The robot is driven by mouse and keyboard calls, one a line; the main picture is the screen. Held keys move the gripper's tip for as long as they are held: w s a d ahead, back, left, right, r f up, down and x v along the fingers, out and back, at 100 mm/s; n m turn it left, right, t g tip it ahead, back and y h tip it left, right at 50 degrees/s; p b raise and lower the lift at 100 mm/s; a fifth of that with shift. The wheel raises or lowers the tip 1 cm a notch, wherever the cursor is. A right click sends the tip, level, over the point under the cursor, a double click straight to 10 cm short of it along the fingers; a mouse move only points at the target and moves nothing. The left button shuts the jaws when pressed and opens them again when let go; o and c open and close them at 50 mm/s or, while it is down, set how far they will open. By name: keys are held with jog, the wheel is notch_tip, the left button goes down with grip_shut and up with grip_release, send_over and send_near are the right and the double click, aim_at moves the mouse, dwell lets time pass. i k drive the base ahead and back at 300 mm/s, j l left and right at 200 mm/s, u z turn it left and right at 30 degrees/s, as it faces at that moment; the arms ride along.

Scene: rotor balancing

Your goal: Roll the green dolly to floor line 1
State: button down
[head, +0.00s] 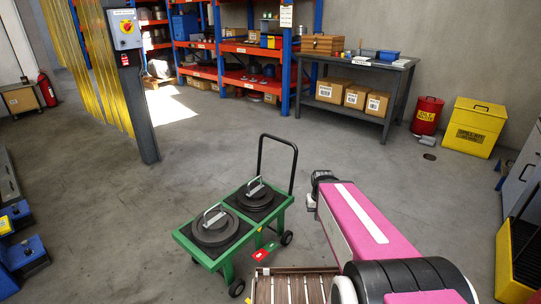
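The green dolly (182,240) stands on the grey floor in the middle of the head view. It has a black push handle (262,136) at its far right end and dark wheels (236,288). Two dark round weights with metal handles, a nearer one (215,233) and a farther one (256,201), sit on its top. My pink arm reaches up from the bottom right, to the right of the dolly and apart from the handle. My gripper's fingers cannot be made out. I cannot make out floor line 1.
A post with a switch box (126,30) stands behind left. Blue and orange shelving (238,79) and a workbench (385,70) line the back. A red bin (427,115) and yellow bin (475,127) stand right. A slatted item (290,288) lies near my arm. Floor behind the dolly is clear.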

aim_at(252, 224)
jog(key=i+l+u, duration=0.1)
jog(key=u, duration=0.25)
jog(key=l+u, duration=0.2)
jog(key=u, duration=0.15)
jog(key=i+l+u, duration=0.1)
jog(key=u, duration=0.3)
jog(key=i+l+u, duration=0.1)
jog(key=l+u, duration=0.2)
jog(key=l, duration=0.9)
jog(key=l+u, duration=0.3)
jog(key=l, duration=1.25)
jog(key=k+l, duration=0.15)
jog(key=l, duration=0.25)
jog(key=i+j, duration=0.1)
jog(key=j, duration=0.15)
